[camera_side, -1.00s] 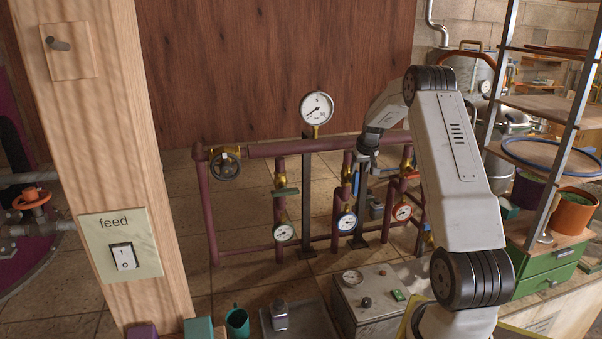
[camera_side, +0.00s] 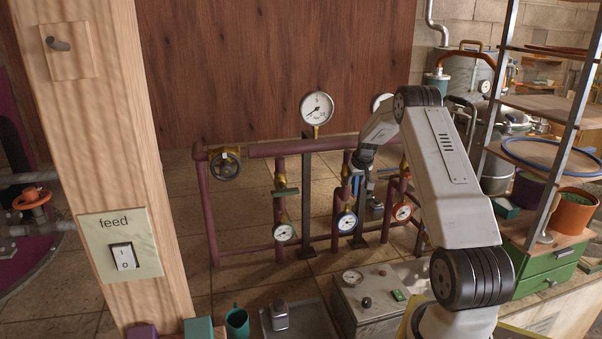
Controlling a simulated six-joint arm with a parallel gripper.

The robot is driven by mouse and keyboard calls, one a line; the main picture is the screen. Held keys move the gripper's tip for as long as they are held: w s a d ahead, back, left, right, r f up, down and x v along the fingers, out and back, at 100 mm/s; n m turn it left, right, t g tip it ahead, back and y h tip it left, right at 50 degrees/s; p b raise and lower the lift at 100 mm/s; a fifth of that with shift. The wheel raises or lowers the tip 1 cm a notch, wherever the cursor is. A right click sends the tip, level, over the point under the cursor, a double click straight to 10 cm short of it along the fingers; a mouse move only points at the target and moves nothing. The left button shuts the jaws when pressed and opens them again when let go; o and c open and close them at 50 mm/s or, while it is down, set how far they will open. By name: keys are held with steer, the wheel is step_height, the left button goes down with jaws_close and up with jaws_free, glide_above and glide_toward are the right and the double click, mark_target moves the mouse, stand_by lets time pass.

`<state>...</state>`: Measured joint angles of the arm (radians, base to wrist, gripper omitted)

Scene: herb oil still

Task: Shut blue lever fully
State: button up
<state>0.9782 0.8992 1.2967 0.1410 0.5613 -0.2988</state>
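The blue lever (camera_side: 356,184) is a small blue strip on the middle branch of the purple pipe frame. It looks about upright, along the pipe, and is partly hidden by my gripper. My gripper (camera_side: 359,170) points down right at the top of this lever, seen small and from behind my arm. I cannot tell whether it touches the lever or whether its fingers are open or shut. Below the lever is a round gauge with a blue rim (camera_side: 346,222). A green lever (camera_side: 286,192) lies crosswise on the left branch.
A gauge with a red rim (camera_side: 403,213) sits on the right branch, close to my arm. A black handwheel (camera_side: 225,166) is at the frame's left end, and a large gauge (camera_side: 317,108) stands above the frame.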

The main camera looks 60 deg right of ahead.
jaws_close()
steer(key=shift+s+f+y, duration=0.1)
steer(key=shift+y, duration=0.2)
steer(key=shift+t, duration=0.4)
steer(key=shift+s+d+f+m+t+y, duration=0.1)
steer(key=shift+m+t+y, duration=0.15)
steer(key=shift+t+y, duration=0.35)
steer(key=shift+s+d+m+t+y, duration=0.1)
steer(key=shift+m+t+y, duration=0.15)
steer(key=shift+t+y, duration=0.35)
steer(key=shift+o, duration=0.2)
jaws_free()
